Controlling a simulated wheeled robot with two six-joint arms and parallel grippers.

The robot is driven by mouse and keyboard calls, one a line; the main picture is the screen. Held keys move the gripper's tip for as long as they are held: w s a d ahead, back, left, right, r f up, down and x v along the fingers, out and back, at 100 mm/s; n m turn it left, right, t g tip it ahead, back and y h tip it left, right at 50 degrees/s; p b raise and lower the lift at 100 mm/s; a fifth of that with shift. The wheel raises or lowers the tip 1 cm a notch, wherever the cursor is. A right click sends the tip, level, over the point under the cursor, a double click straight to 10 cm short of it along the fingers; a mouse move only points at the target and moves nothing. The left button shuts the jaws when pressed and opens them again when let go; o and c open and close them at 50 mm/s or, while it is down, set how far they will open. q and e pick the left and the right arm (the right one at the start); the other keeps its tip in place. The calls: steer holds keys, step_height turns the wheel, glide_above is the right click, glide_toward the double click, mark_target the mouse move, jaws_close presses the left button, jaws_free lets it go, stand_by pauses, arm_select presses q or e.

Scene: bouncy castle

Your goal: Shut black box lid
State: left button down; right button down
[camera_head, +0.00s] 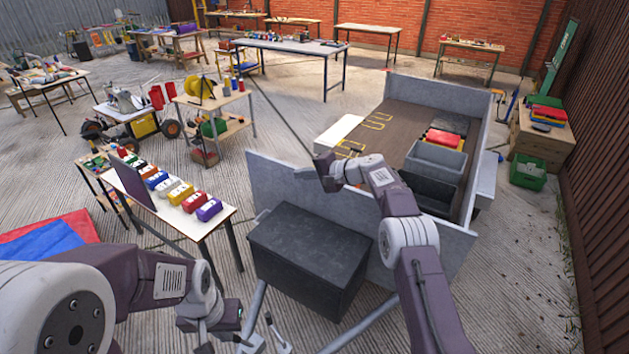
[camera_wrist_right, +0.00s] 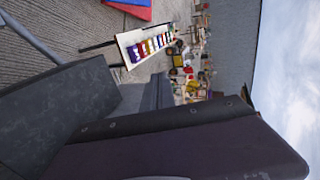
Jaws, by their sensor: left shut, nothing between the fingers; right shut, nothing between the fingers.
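The black box (camera_head: 300,280) stands in front of the grey trailer panel, in the middle of the head view. Its lid (camera_head: 312,238) lies flat across the top, and I see no open gap along the visible edges. In the right wrist view a dark box surface (camera_wrist_right: 55,110) fills the lower left. My right gripper (camera_head: 323,168) is shut and empty, raised above and behind the box near the panel's top edge. My left gripper (camera_head: 262,340) is shut and empty, low at the bottom edge, in front of the box and apart from it.
The grey trailer (camera_head: 262,185) has a dark bed with grey bins (camera_head: 437,160) behind the box. A narrow table (camera_head: 218,215) with several coloured rolls stands to the left. Metal bars run along the floor below the box.

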steer(key=s+d+r+b, duration=0.4)
steer(key=s+r+b, duration=0.1)
steer(key=r, duration=0.2)
steer(key=s+f+n+g+h+b, duration=0.1)
steer(key=s+f+b, duration=0.1)
steer(key=s, duration=0.4)
steer(key=s+d+f+n+g+h, duration=0.1)
steer(key=s+d+f+n+h, duration=0.1)
steer(key=s+f, duration=0.6)
steer(key=s+d+f+n+g+h+b, duration=0.1)
steer(key=s+d+f+h, duration=0.3)
steer(key=s, duration=0.9)
steer(key=s+d+f+n+g+h, duration=0.2)
steer(key=s+d+f+g+h, duration=0.1)
steer(key=s+d+f, duration=0.5)
step_height(320, 180, down, 5)
steer(key=s, duration=0.3)
steer(key=shift+d+n+h, duration=0.25)
steer(key=shift+n+h, duration=0.05)
steer(key=shift+h, duration=0.1)
